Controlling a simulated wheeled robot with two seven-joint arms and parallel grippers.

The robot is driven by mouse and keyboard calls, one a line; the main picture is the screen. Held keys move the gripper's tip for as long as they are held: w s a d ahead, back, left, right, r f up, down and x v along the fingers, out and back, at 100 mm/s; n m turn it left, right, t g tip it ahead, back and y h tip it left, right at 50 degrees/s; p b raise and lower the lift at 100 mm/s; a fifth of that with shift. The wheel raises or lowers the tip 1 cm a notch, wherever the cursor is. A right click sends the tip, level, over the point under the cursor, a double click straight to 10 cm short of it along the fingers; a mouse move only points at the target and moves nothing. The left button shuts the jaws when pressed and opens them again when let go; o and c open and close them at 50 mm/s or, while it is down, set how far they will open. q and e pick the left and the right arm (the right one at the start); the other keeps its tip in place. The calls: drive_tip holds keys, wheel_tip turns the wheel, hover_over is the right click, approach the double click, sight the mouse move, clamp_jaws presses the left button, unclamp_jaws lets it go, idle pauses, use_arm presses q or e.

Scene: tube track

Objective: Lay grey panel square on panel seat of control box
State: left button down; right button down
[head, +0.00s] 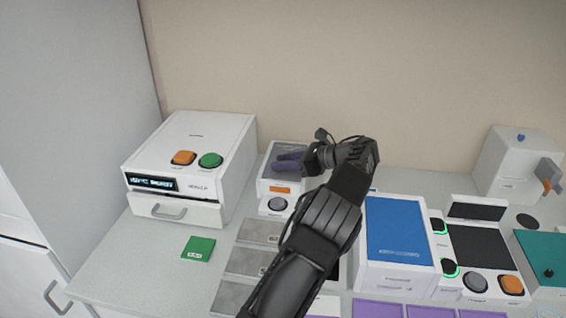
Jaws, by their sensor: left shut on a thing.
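My left gripper (291,161) reaches in over a small white box (279,189) that has an orange label and a round grey button on its front. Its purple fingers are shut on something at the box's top. A dark grey flat piece (288,148) shows at the fingers; it appears to be the grey panel, lying over or just above the box top. I cannot tell whether it touches the seat or lies square, as the fingers cover part of it. The small white box appears to be the control box. My right gripper is not in view.
A white machine (190,150) with orange and green buttons stands left. A green card (198,248) and grey metal plates (259,231) lie on the table. A blue-topped box (397,232), a black-topped unit (480,247) and a teal board (543,255) stand right.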

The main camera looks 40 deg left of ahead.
use_arm(q)
drive_tip(key=shift+f, duration=0.1)
drive_tip(key=c, duration=1.1)
unclamp_jaws()
drive_tip(key=shift+w+d+r+p, duration=0.15)
drive_tip(key=shift+d+r+p, duration=0.15)
drive_tip(key=shift+d+r, duration=0.1)
drive_tip(key=p+v, duration=0.4)
drive_tip(key=v, duration=0.1)
drive_tip(key=shift+d+r, duration=0.1)
drive_tip(key=shift+r, duration=0.1)
drive_tip(key=shift+w+d+p, duration=0.1)
drive_tip(key=shift+d+p, duration=0.35)
drive_tip(key=shift+p, duration=0.1)
drive_tip(key=shift+d, duration=0.15)
